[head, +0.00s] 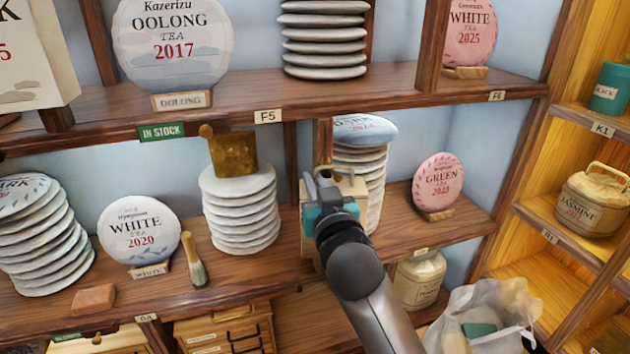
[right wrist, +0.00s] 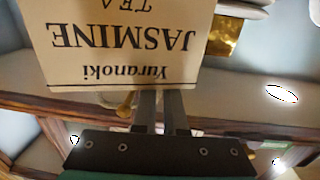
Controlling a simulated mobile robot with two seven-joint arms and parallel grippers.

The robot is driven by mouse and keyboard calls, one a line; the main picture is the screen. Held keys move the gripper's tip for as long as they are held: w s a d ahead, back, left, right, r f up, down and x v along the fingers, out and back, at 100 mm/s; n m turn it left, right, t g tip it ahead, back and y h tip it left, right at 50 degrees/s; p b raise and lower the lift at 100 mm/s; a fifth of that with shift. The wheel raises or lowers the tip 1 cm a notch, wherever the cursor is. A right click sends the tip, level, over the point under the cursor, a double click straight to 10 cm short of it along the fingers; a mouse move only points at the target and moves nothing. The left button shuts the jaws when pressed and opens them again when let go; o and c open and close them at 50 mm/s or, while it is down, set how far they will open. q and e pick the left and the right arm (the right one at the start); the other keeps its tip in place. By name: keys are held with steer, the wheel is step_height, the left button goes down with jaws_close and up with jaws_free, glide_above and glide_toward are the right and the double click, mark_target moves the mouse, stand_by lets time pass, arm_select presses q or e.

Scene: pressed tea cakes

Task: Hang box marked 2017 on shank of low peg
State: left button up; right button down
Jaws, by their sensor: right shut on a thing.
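My right gripper (head: 328,188) is shut on a pale tan box (head: 353,187), held in front of the middle shelf divider and mostly hidden by the gripper in the head view. In the right wrist view the box (right wrist: 120,45) shows upside-down lettering, "Yuranoki JASMINE TEA"; no year is visible on it. The fingers (right wrist: 162,108) meet its near edge. A brass-coloured knob (head: 206,131), perhaps a peg, shows at the upper shelf's front edge, left of the gripper and apart from the box. I cannot tell whether it is the low peg. My left gripper is not in view.
A gold block (head: 236,154) sits on a stack of white cakes (head: 240,208). A dark tea stack (head: 371,172) stands close behind the box. A plastic bag (head: 490,310) is at lower right.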

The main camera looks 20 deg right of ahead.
steer(key=shift+r, duration=0.1)
stand_by(0.3)
steer(key=c, duration=0.9)
jaws_free()
steer(key=shift+s, duration=0.1)
steer(key=s+p, duration=0.2)
steer(key=s, duration=1.3)
steer(key=shift+a, duration=0.3)
